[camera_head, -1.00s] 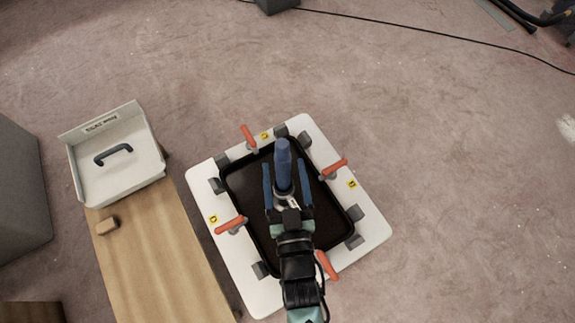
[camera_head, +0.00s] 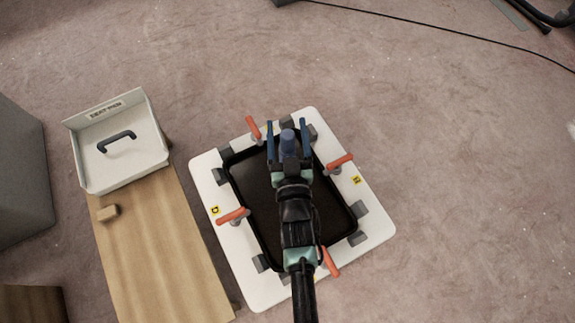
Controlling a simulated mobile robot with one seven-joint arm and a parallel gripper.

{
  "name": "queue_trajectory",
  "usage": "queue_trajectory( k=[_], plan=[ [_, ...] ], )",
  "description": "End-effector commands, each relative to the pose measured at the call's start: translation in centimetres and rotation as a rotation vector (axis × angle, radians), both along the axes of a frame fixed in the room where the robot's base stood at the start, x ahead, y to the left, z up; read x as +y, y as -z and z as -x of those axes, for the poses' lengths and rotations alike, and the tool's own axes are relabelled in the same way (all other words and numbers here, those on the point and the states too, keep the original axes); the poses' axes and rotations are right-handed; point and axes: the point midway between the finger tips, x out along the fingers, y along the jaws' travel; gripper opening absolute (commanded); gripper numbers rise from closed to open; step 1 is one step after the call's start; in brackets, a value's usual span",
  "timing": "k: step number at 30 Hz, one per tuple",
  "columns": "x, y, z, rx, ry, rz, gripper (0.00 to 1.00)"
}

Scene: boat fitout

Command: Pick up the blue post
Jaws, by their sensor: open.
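The blue post (camera_head: 287,137) stands at the far part of the dark recessed tray (camera_head: 258,205) in the white panel. Its rounded top shows, and my gripper hides its lower part. My gripper (camera_head: 288,124) is open, with one blue finger on each side of the post. I cannot tell whether the fingers touch it.
The white panel (camera_head: 208,179) carries several orange handles, one at the far left (camera_head: 253,128) and one at the right (camera_head: 340,161), and grey blocks. A wooden bench (camera_head: 165,250) with a white box (camera_head: 148,172) and small wooden block (camera_head: 108,212) lies left.

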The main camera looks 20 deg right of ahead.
Motion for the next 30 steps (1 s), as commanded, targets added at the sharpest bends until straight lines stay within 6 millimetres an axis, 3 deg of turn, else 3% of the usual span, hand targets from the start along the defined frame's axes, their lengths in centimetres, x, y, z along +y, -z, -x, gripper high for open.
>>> queue_trajectory(
  k=[4,13,25,30],
  plan=[
    [-0.3,0.1,-1.5,0.001,0.0,0.0,0.74],
    [-0.4,0.1,-1.8,0.001,0.0,0.0,0.72],
    [-0.4,0.1,-1.8,0.001,0.0,0.0,0.0],
    [-0.4,0.1,-1.8,0.001,0.0,0.0,0.0]
  ],
)
